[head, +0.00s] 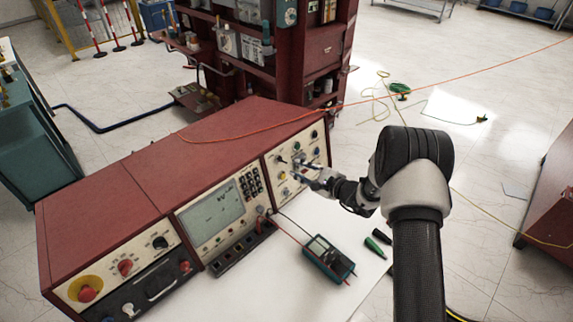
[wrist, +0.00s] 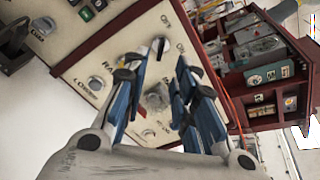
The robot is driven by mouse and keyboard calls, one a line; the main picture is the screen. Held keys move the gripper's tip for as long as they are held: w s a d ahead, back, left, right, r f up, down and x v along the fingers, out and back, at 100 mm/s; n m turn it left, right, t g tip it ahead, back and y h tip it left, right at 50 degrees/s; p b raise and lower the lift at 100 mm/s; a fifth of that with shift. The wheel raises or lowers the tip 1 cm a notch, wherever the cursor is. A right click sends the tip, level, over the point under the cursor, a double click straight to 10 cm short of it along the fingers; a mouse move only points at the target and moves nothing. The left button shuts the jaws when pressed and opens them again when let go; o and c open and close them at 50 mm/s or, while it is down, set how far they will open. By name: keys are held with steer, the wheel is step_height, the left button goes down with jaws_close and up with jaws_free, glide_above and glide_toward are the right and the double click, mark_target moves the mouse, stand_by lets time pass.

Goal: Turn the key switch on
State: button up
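My gripper (wrist: 158,72) is open, its blue fingers with dark pads pointing at a cream control panel (wrist: 104,62). A small silver-grey fitting (wrist: 156,98), which looks like the key switch, shows between the fingers. It is partly hidden and blurred, so I cannot tell its position or whether a finger touches it. A black rotary knob (wrist: 160,46) with printed labels around it sits just beyond the fingertips. In the head view, my gripper (head: 303,167) is at the right-hand panel (head: 276,172) of the red console (head: 180,150), covering part of it.
A handheld meter (head: 328,259) with leads and a green marker-like item (head: 375,247) lie on the white tabletop (head: 270,293). The console's left panel has a red mushroom button (head: 87,294). A red shelving unit (head: 285,50) stands behind. An orange cable (head: 440,80) crosses the scene.

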steer(key=b+x, duration=0.1)
steer(key=x, duration=0.7)
steer(key=shift+w+a, duration=0.1)
steer(key=shift+w, duration=0.05)
jaws_close()
